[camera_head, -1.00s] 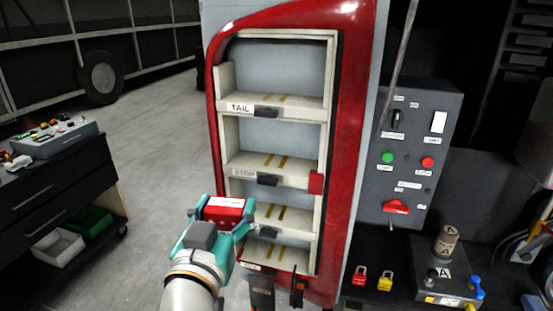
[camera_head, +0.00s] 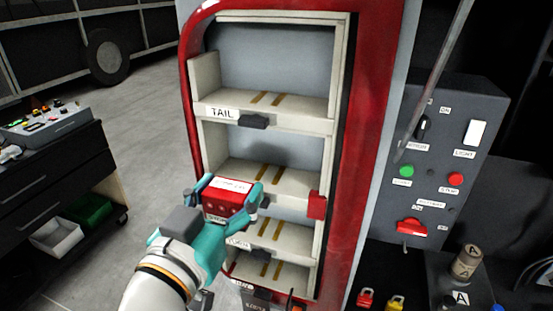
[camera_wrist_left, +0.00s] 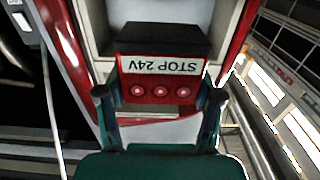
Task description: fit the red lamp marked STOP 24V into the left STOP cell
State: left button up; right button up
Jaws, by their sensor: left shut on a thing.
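The red lamp (camera_head: 226,192) has a white label on top, and my left gripper (camera_head: 232,196) is shut on it. In the left wrist view the lamp (camera_wrist_left: 160,92) sits between the two fingers, its label reading STOP 24V upside down, with several round lenses below. The red-framed rack (camera_head: 362,150) has stacked cells. The lamp is in front of the STOP cell (camera_head: 290,182), the one below the cell labelled TAIL (camera_head: 223,113). It covers that cell's left front and label. Whether it touches the cell's edge cannot be told. My right gripper is not in view.
A grey control panel (camera_head: 443,165) with a green and a red button stands right of the rack. A dark cart (camera_head: 50,170) with trays is at the left. Red and yellow padlocks (camera_head: 365,298) lie at bottom right. A small red block (camera_head: 316,205) sits at the STOP cell's right edge.

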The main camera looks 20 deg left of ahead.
pick_arm(q)
jog(key=b, duration=0.2)
send_near(276, 145)
jog(key=w+r, duration=0.2)
jog(key=w, duration=0.1)
jog(key=w+r, duration=0.1)
jog(key=w, duration=0.1)
jog(key=shift+w+r, duration=0.1)
jog(key=shift+r, duration=0.2)
jog(key=shift+w, duration=0.85)
notch_tip(276, 145, down, 3)
jog(key=shift+r+b, duration=0.15)
jog(key=shift+b, duration=0.25)
jog(key=shift+f, duration=0.35)
jog(key=shift+f, duration=0.25)
jog(key=o, duration=1.2)
jog(key=shift+r, duration=0.1)
